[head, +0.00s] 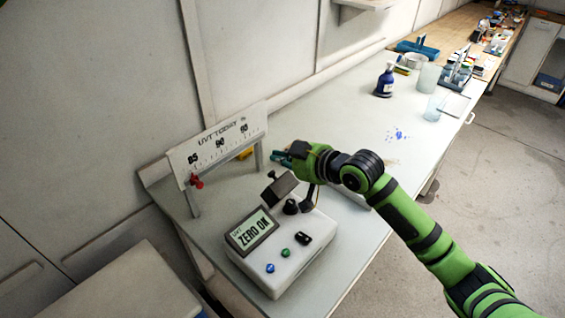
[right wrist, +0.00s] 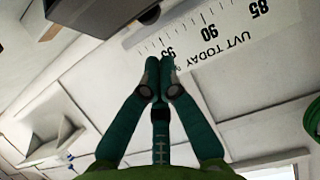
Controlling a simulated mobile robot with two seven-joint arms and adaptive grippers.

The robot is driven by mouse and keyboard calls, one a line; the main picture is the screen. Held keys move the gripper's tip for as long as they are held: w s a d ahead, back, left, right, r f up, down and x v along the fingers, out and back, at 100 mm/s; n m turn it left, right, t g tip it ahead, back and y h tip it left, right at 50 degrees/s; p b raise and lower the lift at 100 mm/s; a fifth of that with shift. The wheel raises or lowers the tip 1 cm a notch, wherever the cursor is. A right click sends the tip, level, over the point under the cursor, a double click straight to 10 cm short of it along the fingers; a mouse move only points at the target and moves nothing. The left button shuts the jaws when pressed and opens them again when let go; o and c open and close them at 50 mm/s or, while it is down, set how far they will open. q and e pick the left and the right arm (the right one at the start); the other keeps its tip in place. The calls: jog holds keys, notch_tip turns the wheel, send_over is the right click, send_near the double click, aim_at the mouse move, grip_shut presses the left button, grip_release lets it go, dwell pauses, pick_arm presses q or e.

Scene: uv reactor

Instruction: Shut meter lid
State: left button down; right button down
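The meter (head: 285,262) is a white box on the bench with a tilted screen (head: 252,231) reading "ZERO OK". Its small dark lid (head: 279,189) stands raised and tilted at the back of the box, beside a black round part (head: 291,207). My right gripper (head: 284,157) is behind and above the lid, apart from it as far as I can tell. In the right wrist view its fingertips (right wrist: 158,66) are together with nothing visible between them. A dark slab (right wrist: 100,12) shows at that view's top left; I cannot tell if it is the lid. My left gripper is not in view.
A "UVT TODAY" scale board (head: 217,146) with a red pointer (head: 197,183) stands behind the meter, near my right gripper. A blue bottle (head: 385,80), clear beakers (head: 434,105) and a blue tray (head: 417,48) stand farther along the bench. The mid-bench is mostly clear.

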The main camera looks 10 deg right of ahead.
aim_at(284, 175)
jog(key=shift+s+d+f+p, duration=0.15)
jog(key=shift+s+f+p, duration=0.05)
jog(key=shift+f+p, duration=0.45)
jog(key=shift+s+d+f+p, duration=0.1)
jog(key=shift+s+f+p, duration=0.05)
jog(key=shift+f+p, duration=0.45)
jog(key=shift+s+d+f, duration=0.1)
jog(key=shift+s+f, duration=0.05)
jog(key=shift+f, duration=0.1)
